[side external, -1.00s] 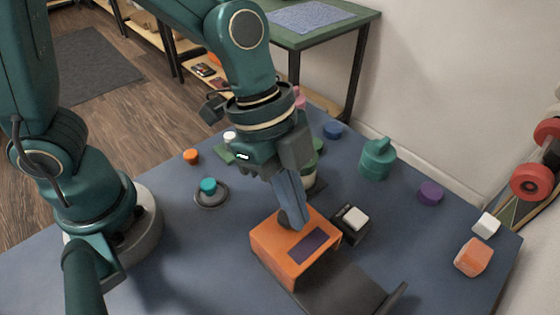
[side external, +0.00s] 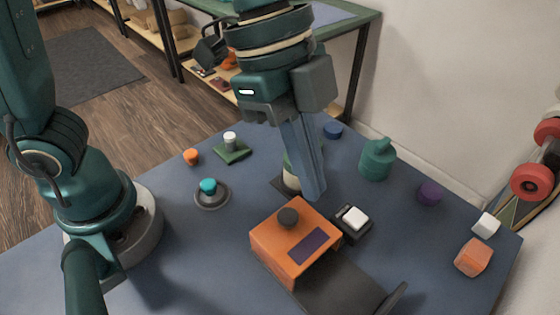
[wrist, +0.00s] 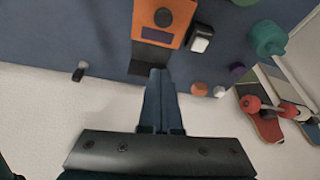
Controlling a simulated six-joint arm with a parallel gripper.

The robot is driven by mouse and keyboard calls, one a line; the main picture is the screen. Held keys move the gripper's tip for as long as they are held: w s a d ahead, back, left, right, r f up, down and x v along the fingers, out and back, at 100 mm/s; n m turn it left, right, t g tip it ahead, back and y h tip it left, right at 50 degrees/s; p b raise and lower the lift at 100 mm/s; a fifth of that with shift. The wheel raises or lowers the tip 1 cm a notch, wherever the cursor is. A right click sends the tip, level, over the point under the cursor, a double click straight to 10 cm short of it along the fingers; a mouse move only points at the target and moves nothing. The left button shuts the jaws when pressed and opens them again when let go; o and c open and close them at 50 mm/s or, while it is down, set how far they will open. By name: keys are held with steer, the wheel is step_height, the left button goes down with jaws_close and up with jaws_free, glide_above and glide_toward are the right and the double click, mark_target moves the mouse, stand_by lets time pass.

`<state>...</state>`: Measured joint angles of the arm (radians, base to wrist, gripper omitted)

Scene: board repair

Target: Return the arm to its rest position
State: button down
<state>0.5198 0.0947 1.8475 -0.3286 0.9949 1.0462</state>
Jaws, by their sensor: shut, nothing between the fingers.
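My gripper (side external: 314,196) is shut and empty in the side external view. It hangs pointing down over the blue table (side external: 170,255), behind and above the orange box (side external: 265,245). The box has a dark round knob (side external: 288,217) on top and a dark purple panel. In the wrist view my shut fingers (wrist: 158,75) point up the picture towards the orange box (wrist: 178,12), which shows past their tips.
A black block with a white top (side external: 354,217) is right of the box. A teal jar (side external: 377,160), purple piece (side external: 430,193), orange block (side external: 473,257) and white cube (side external: 487,225) lie further right. A teal-topped dish (side external: 210,193) and green board (side external: 232,150) lie left.

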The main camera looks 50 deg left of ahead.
steer(key=a+r+n+t, duration=0.2)
steer(key=a+r, duration=0.3)
steer(key=a, duration=0.1)
steer(key=s+a+f+n+t+y, duration=0.1)
steer(key=s+a+f+n+y, duration=0.1)
steer(key=a+n, duration=0.4)
steer(key=s+a+f+n+t+y, duration=0.2)
steer(key=a+f+n, duration=0.1)
steer(key=a+n, duration=0.3)
steer(key=shift+a+f+n, duration=0.25)
steer(key=shift+n, duration=0.85)
